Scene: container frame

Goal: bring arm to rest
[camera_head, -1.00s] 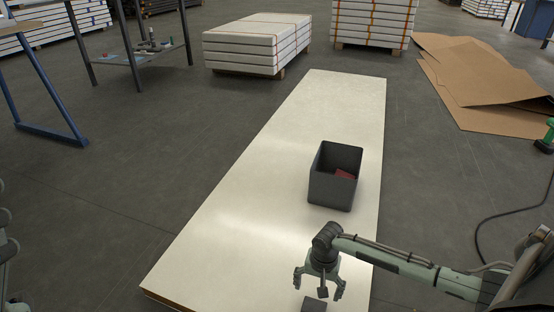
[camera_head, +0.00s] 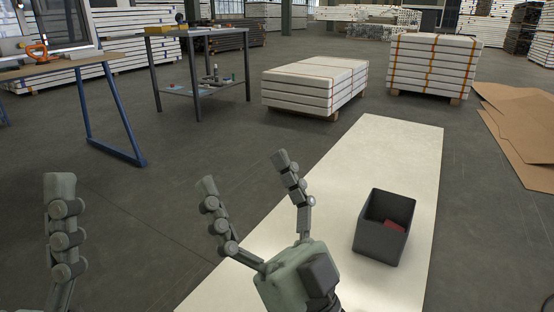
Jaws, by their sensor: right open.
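My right gripper (camera_head: 244,172) is large in the lower middle of the head view, its grey-green fingers pointing up and spread apart. It is open, with nothing between the fingers. It is seen in front of the floor and the left edge of the long white board. A finger of my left gripper (camera_head: 62,235) stands upright at the lower left edge; the rest of that gripper is out of frame.
A dark open bin (camera_head: 380,247) with a red item (camera_head: 394,226) inside stands on the white board (camera_head: 385,150), right of my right gripper. A metal table (camera_head: 200,30), stacked white panels (camera_head: 315,85) and cardboard sheets (camera_head: 520,130) lie farther back. Grey floor between is clear.

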